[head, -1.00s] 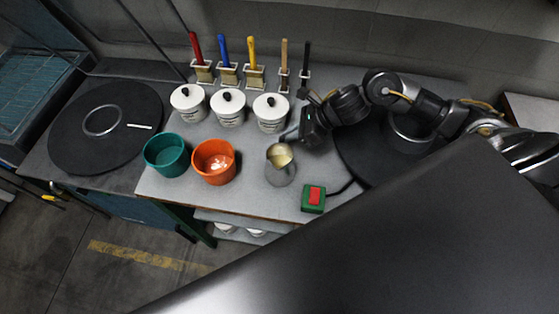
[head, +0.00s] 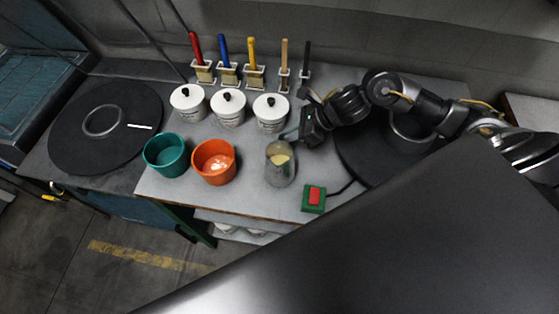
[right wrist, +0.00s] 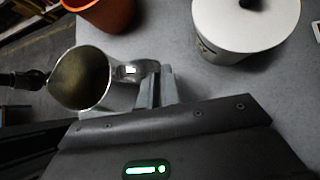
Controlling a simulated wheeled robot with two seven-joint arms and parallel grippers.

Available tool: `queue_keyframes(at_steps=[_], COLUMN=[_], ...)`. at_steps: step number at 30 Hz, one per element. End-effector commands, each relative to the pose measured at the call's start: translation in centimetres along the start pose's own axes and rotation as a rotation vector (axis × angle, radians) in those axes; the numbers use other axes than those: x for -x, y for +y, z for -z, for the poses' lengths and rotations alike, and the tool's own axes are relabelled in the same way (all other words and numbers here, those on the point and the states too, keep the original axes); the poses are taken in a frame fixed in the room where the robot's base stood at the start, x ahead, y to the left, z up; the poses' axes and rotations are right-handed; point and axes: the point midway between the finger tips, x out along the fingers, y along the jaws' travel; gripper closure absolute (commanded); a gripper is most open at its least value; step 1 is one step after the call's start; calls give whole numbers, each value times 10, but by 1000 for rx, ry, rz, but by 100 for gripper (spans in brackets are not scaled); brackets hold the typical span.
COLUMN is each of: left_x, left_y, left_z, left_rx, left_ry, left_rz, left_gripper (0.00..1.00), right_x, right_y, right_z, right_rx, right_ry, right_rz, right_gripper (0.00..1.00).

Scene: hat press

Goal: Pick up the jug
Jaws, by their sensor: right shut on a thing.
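The metal jug (head: 279,172) is near the front edge of the grey worktop, right of the orange pot. A pale yellow patch shows at its mouth. In the right wrist view the jug (right wrist: 82,78) shows its open round mouth and its handle toward my gripper. My right gripper (head: 290,136) comes in from the right and is shut on the jug's handle, also seen in the right wrist view (right wrist: 152,88). Whether the jug's base touches the worktop I cannot tell. My left gripper is out of view.
A teal pot (head: 166,156) and an orange pot (head: 214,162) stand left of the jug. Several white lidded jars (head: 228,106) and brushes in holders stand behind. A green box with a red button (head: 314,197) is at front right. A black disc (head: 105,128) lies at left.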

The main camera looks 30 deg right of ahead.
Motion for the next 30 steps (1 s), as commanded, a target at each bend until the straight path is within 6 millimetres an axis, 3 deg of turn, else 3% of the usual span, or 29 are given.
queue_keyframes(at_steps=[20,30], left_x=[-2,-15], left_y=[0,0], left_z=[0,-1], left_rx=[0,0], left_ry=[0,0], left_rz=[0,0], left_gripper=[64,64], right_x=[3,18], right_y=[0,1], right_z=[-4,-20], right_rx=[3,5], right_ry=[-3,-5], right_rz=[1,3], right_gripper=[100,100])
